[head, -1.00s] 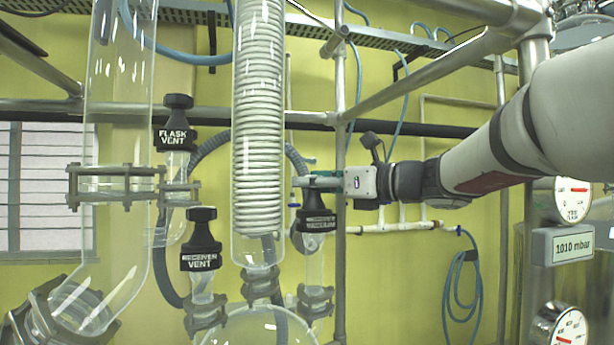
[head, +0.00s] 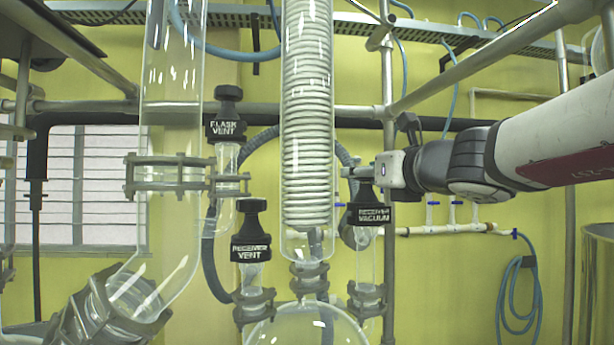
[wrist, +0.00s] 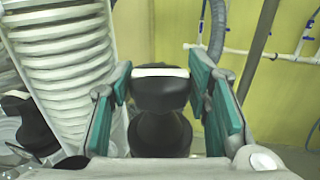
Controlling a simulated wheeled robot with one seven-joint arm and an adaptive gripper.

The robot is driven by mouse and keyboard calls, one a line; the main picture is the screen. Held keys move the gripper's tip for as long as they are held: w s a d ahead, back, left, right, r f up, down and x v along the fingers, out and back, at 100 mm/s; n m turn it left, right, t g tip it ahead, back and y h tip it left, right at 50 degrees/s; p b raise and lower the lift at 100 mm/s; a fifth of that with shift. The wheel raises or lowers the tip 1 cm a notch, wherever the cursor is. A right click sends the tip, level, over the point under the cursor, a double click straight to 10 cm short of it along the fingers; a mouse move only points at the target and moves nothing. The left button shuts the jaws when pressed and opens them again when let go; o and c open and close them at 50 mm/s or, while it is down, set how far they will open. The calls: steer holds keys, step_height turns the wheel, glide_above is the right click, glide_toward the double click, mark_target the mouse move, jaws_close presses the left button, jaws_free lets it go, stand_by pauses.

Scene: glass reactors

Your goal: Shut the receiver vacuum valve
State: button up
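The receiver vacuum valve (head: 367,214) has a black labelled cap with a narrower knob on top. It stands upright on a glass neck to the right of the coiled condenser. My gripper (head: 362,172) reaches in from the right at the height of this knob. In the wrist view the black knob (wrist: 160,92), with a pale band across its top, lies between the teal-padded fingers of my gripper (wrist: 160,80). The fingers stand apart on both sides of it. Whether the pads touch the knob is unclear. The lower part of the valve is partly hidden.
The receiver vent valve (head: 250,244) and flask vent valve (head: 226,128) stand to the left. The glass condenser (head: 307,120) is close beside my gripper's left side. A vertical steel post (head: 388,90) stands near my wrist. A blue hose (head: 520,290) hangs on the wall.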

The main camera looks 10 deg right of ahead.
steer(key=shift+y+p, duration=0.3)
steer(key=shift+y, duration=0.2)
steer(key=shift+d+n+g+y+p, duration=0.1)
steer(key=shift+n+g+y+p, duration=0.45)
steer(key=shift+n+y, duration=0.35)
steer(key=shift+f+n+g+y, duration=0.1)
steer(key=shift+n+g+y, duration=0.25)
steer(key=shift+n+y, duration=0.35)
steer(key=c, duration=0.9)
steer(key=shift+m+t+h+b, duration=0.7)
steer(key=shift+m+h, duration=0.5)
steer(key=shift+h, duration=0.3)
steer(key=shift+m+h, duration=0.4)
steer(key=shift+h, duration=0.2)
